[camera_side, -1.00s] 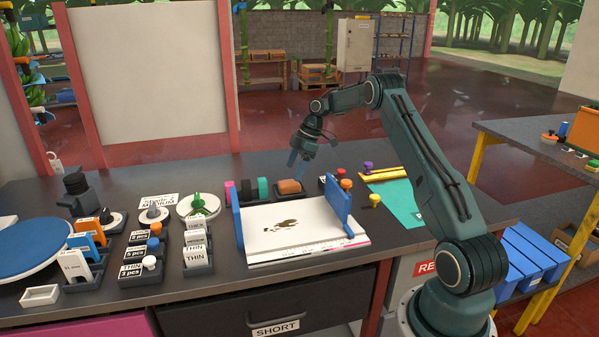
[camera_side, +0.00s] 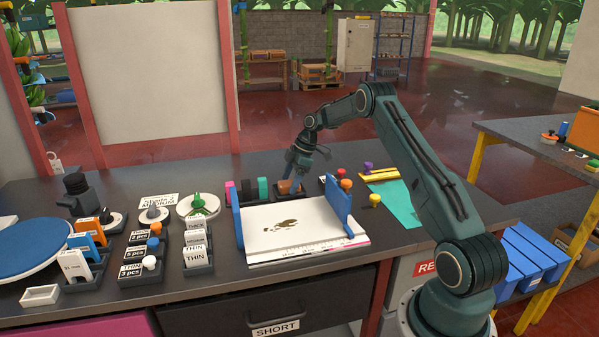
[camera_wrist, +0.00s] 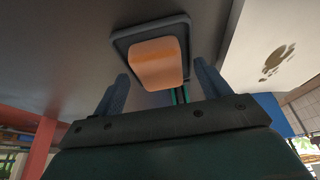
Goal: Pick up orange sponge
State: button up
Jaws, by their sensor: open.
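The orange sponge (camera_wrist: 157,62) lies in a dark shallow tray (camera_wrist: 122,42) on the dark table. In the side view the sponge (camera_side: 284,187) shows only in part behind my gripper (camera_side: 292,176). My gripper is open and points down, just above the sponge. In the wrist view the two blue fingers of my gripper (camera_wrist: 160,85) are spread apart, one on each side of the sponge. I cannot tell whether the fingertips reach down beside it.
A white board with blue side walls (camera_side: 290,238) stands just in front of the tray. Black and teal rolls (camera_side: 262,188) stand to the left. Red and orange knobs (camera_side: 346,184) and a yellow knob (camera_side: 375,200) are to the right.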

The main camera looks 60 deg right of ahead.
aim_at(291, 182)
jog(key=c, duration=1)
jog(key=shift+c, duration=0.2)
notch_tip(291, 182, up, 10)
dwell(0.4)
jog(key=o, duration=0.4)
jog(key=c, duration=0.3)
jog(key=shift+a, duration=0.1)
